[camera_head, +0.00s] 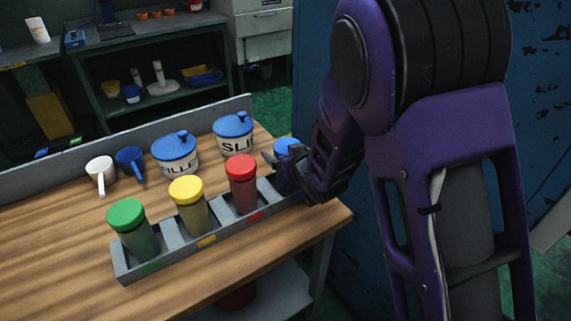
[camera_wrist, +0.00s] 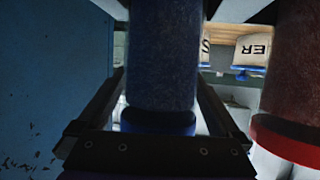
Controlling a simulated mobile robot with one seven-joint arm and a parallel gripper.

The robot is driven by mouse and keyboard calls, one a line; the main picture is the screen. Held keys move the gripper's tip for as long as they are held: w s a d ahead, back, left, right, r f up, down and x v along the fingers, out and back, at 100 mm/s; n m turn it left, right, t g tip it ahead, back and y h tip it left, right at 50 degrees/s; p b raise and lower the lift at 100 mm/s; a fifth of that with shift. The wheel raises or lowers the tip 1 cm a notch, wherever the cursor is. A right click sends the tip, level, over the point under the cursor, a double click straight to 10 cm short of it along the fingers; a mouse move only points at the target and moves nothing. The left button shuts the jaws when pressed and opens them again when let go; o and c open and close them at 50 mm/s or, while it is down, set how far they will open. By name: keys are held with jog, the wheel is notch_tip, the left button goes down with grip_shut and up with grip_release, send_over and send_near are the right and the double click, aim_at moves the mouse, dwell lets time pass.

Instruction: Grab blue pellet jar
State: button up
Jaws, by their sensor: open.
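The blue pellet jar (camera_wrist: 162,60) fills the middle of the wrist view, which looks upside down, with its blue lid low in the picture. In the head view only its blue lid (camera_head: 286,146) shows clearly, at the right end of the grey rack (camera_head: 183,256). My gripper (camera_head: 284,174) is at the jar and hides most of its body. In the wrist view, my gripper's two fingers are open, one on each side of the jar. Whether either finger touches it, I cannot tell.
A red jar (camera_head: 242,185) stands close left of the blue one, then yellow (camera_head: 190,205) and green (camera_head: 132,230) jars. A blue wall (camera_wrist: 45,90) is close by.

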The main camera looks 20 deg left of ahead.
jog(key=c, duration=1.5)
